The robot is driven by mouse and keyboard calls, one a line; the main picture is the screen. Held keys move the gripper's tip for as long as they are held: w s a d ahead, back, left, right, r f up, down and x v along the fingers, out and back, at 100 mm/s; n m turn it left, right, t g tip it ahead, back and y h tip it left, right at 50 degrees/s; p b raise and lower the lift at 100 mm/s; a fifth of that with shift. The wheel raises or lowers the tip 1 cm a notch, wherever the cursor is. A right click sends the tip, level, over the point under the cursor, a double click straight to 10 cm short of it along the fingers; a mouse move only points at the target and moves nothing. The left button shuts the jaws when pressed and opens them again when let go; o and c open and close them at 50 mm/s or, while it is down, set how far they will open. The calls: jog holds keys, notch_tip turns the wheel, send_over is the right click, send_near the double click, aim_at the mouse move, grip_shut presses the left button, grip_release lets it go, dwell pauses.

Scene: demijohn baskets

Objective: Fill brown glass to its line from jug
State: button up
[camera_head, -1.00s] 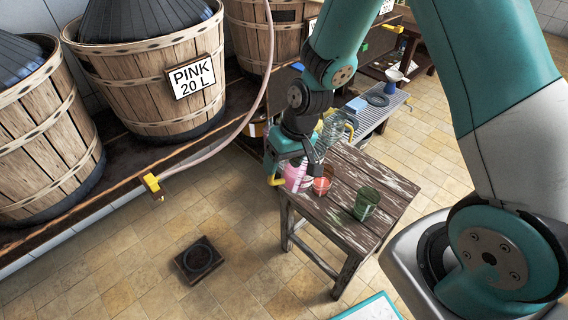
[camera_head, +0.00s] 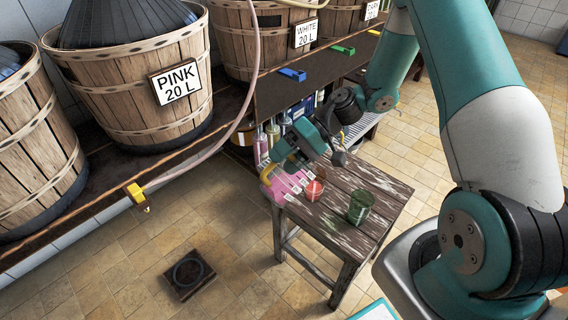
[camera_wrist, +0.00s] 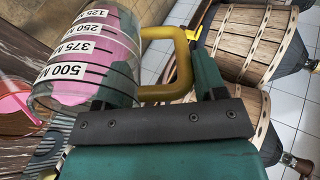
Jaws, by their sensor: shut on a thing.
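My gripper (camera_head: 298,158) is shut on the yellow handle (camera_wrist: 180,68) of a clear measuring jug (camera_head: 287,184). The jug holds pink liquid and is strongly tilted, its labelled scale showing in the wrist view (camera_wrist: 92,50). Its mouth end is close beside a small reddish-brown glass (camera_head: 315,190) on the wooden table. Pinkish-red liquid shows in that glass, part of which also shows at the left edge of the wrist view (camera_wrist: 14,108). I cannot make out its line or whether a stream is falling. A green glass (camera_head: 361,208) stands upright to its right.
The weathered table (camera_head: 335,228) has bare room at its front and right. Barrels, one labelled PINK 20 L (camera_head: 130,85), stand on the shelf at left. A hose ends at a yellow tap (camera_head: 137,194). A dark floor drain (camera_head: 188,274) lies below. Bottles (camera_head: 272,132) stand behind the table.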

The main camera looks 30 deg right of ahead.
dwell(0.5)
jog(key=shift+a+f+h, duration=0.35)
jog(key=shift+a+h, duration=0.15)
jog(key=shift+h, duration=0.1)
jog(key=shift+f, duration=0.15)
dwell(1.0)
jog(key=shift+s+a+r+h+p, duration=0.15)
jog(key=shift+a+r+h+p, duration=0.4)
jog(key=shift+h+p, duration=0.45)
jog(key=shift+s+a+t+h+p, duration=0.1)
jog(key=shift+a+t+h+p, duration=0.25)
jog(key=shift+h+p, duration=0.2)
jog(key=shift+a+f+h, duration=0.1)
jog(key=shift+a+h, duration=0.05)
jog(key=shift+h, duration=0.2)
jog(key=shift+f, duration=0.25)
